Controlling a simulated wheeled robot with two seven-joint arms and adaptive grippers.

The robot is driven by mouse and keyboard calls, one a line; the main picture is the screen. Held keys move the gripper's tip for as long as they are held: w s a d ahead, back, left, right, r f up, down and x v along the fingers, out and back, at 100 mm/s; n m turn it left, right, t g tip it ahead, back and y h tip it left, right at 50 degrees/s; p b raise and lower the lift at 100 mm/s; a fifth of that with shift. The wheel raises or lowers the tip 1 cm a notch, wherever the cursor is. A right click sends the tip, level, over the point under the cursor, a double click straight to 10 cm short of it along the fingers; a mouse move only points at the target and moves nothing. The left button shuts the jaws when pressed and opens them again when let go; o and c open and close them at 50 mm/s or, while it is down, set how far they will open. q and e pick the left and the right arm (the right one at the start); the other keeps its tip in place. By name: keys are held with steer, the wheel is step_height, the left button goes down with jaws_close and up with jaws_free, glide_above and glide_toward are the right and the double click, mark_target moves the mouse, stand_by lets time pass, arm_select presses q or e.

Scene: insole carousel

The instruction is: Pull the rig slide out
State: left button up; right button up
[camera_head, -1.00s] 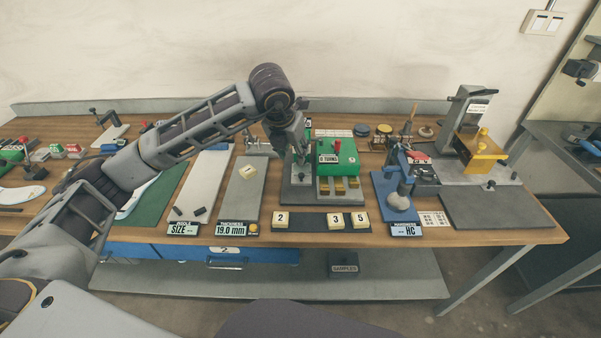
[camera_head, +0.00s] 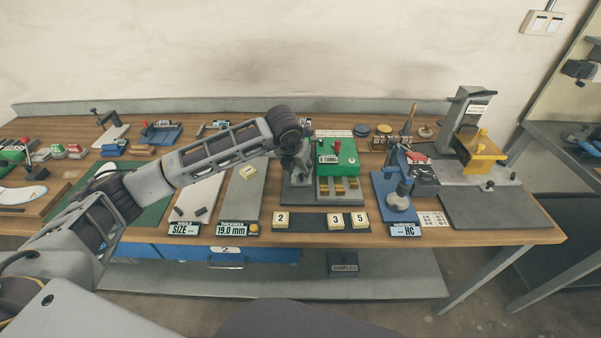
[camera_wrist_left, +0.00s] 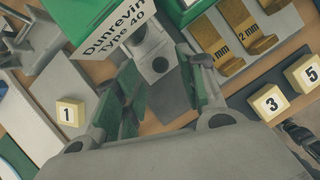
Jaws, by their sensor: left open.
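The green rig (camera_head: 338,157) with a red knob stands on a grey base in the middle of the bench. In the left wrist view its green body (camera_wrist_left: 90,15) carries a "Dunrevin Type 40" label. A grey lug with a round hole (camera_wrist_left: 158,64) sticks out beside it; I cannot tell for sure that this is the slide. My left gripper (camera_head: 298,172) is at the rig's left side, pointing down. In the left wrist view the open green-padded fingers (camera_wrist_left: 160,85) lie either side of the lug, with nothing visibly gripped. My right gripper is not in view.
Brass step pieces (camera_head: 340,184) sit at the rig's front. Numbered cream blocks stand on a dark strip (camera_head: 308,221) before it. One block (camera_head: 247,173) lies on the thickness board to the left. A blue fixture (camera_head: 393,205) stands close on the right.

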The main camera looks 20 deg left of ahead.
arm_select(q)
steer(key=shift+x, duration=1.45)
jaws_close()
